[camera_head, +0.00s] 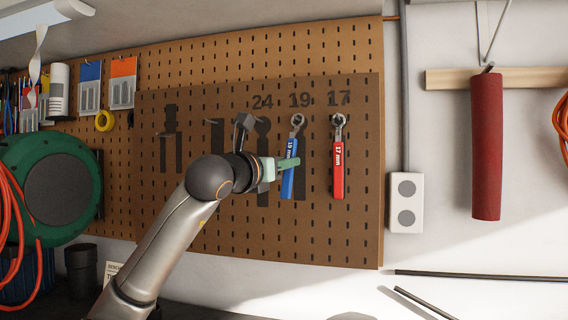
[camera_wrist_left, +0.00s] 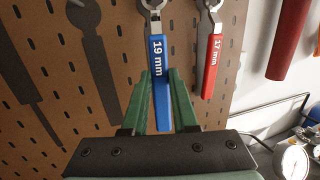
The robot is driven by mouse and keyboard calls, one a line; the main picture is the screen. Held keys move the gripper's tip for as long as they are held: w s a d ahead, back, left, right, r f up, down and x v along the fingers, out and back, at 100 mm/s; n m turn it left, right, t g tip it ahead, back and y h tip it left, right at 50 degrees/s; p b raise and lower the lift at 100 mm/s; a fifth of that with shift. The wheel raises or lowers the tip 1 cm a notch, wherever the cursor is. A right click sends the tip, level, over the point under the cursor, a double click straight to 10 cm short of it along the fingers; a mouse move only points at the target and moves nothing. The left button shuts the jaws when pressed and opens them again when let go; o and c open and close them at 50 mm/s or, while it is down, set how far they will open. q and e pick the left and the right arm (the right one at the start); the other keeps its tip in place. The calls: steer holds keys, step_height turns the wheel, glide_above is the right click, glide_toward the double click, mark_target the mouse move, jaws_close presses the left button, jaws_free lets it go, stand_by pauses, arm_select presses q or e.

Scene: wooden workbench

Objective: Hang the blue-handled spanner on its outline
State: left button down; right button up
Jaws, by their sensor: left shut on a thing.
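The blue-handled spanner (camera_head: 288,184), marked 19 mm, is in front of the dark brown board under the number 19. Its head is up and its handle leans slightly, lower end to the left. Part of the dark 19 outline (camera_head: 301,182) shows just right of the handle. My left gripper (camera_head: 288,163) is shut on the blue handle. In the left wrist view the blue handle (camera_wrist_left: 158,75) lies between the two green fingers. Whether the head touches a peg or the board cannot be told. My right gripper is not in view.
A red 17 mm spanner (camera_head: 338,168) hangs close on the right. The 24 outline (camera_head: 262,190) is on the left, partly behind my gripper. A green hose reel (camera_head: 20,160) is far left, and a red roll (camera_head: 486,150) hangs on the right wall.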

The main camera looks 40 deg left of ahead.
arm_select(q)
steer(key=c, duration=0.6)
jaws_free()
steer(key=b+v, duration=0.3)
steer(key=v, duration=0.9)
steer(key=shift+s, duration=0.3)
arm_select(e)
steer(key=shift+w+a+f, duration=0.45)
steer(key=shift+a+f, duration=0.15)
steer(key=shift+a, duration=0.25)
arm_select(q)
steer(key=shift+f, duration=0.1)
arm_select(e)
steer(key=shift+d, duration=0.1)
